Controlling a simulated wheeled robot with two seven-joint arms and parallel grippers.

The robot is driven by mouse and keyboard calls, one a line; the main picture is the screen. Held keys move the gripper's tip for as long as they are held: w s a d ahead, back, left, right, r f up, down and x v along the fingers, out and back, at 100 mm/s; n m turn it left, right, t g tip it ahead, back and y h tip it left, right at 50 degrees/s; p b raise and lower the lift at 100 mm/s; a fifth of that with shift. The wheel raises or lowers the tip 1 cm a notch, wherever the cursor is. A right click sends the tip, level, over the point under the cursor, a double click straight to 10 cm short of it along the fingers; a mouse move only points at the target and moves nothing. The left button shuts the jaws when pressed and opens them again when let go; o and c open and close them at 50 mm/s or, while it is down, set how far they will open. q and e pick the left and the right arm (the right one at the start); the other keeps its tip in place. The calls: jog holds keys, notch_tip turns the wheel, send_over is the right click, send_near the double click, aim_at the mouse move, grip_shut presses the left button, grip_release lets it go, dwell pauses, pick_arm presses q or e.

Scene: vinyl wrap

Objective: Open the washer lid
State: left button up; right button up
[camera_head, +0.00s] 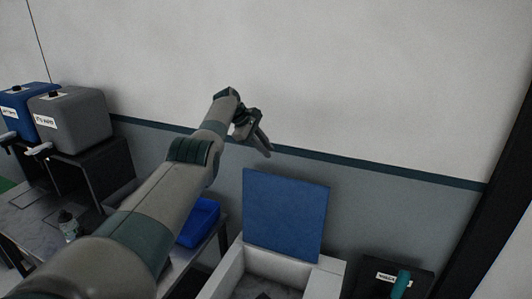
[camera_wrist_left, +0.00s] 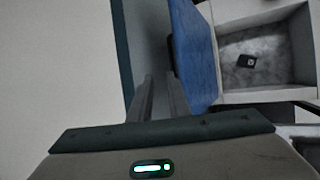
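The washer is a white open-topped box (camera_head: 228,272) at the lower centre of the head view. Its blue lid (camera_head: 285,213) stands raised, roughly upright, at the back of the opening. In the left wrist view the lid (camera_wrist_left: 195,50) stands beside the washer's grey interior (camera_wrist_left: 275,50). My left gripper (camera_head: 264,146) hangs above and left of the lid's top edge, near the wall. In the left wrist view its two fingers (camera_wrist_left: 160,78) show a narrow gap with nothing between them, left of the lid; contact with it cannot be told. My right gripper is not in view.
A small dark object (camera_wrist_left: 246,62) lies inside the washer. A blue bin (camera_head: 198,222) stands left of it, and a dark box with a teal part (camera_head: 401,284) stands right. Blue (camera_head: 28,106) and grey (camera_head: 72,120) containers sit at far left. The wall is close behind.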

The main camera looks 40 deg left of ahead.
pick_arm(q)
jog(key=shift+a+r, duration=0.25)
jog(key=shift+r, duration=0.3)
jog(key=shift+a+r, duration=0.25)
jog(key=shift+r, duration=0.25)
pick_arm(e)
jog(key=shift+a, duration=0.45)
pick_arm(q)
jog(key=shift+s, duration=0.1)
